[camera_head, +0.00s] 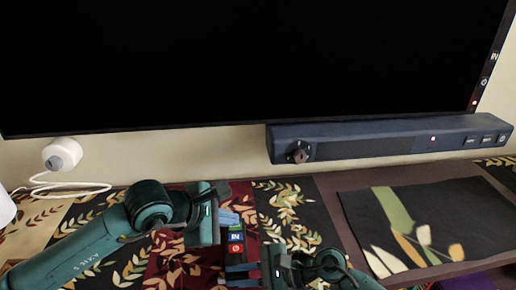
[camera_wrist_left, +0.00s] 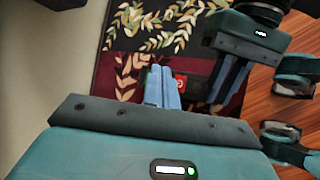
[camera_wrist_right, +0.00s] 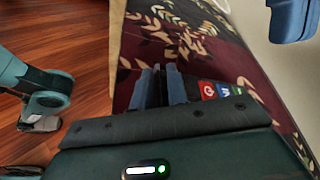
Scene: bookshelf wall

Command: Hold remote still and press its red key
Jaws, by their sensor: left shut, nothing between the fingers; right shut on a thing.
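The remote (camera_head: 236,242) is a dark strip with coloured keys on a patterned cloth at the shelf's front. Its red key (camera_head: 236,250) is the one nearest my right gripper, beside a blue key (camera_head: 236,237). My right gripper (camera_head: 242,268) is shut on the remote's near end; its fingers hide that part. My left gripper (camera_head: 229,217) is shut and empty near the far end, and partly covers it. In the left wrist view the red key (camera_wrist_left: 180,81) shows just beside the left fingertips; contact cannot be told. The right wrist view shows the red key (camera_wrist_right: 208,90) uncovered.
A large black screen (camera_head: 250,60) fills the back wall. A dark soundbar (camera_head: 375,140) with a knob (camera_head: 299,152) hangs below it. A white round device (camera_head: 63,153) with a cable is at left. A dark leaf-patterned mat (camera_head: 430,228) lies at right, clear of objects.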

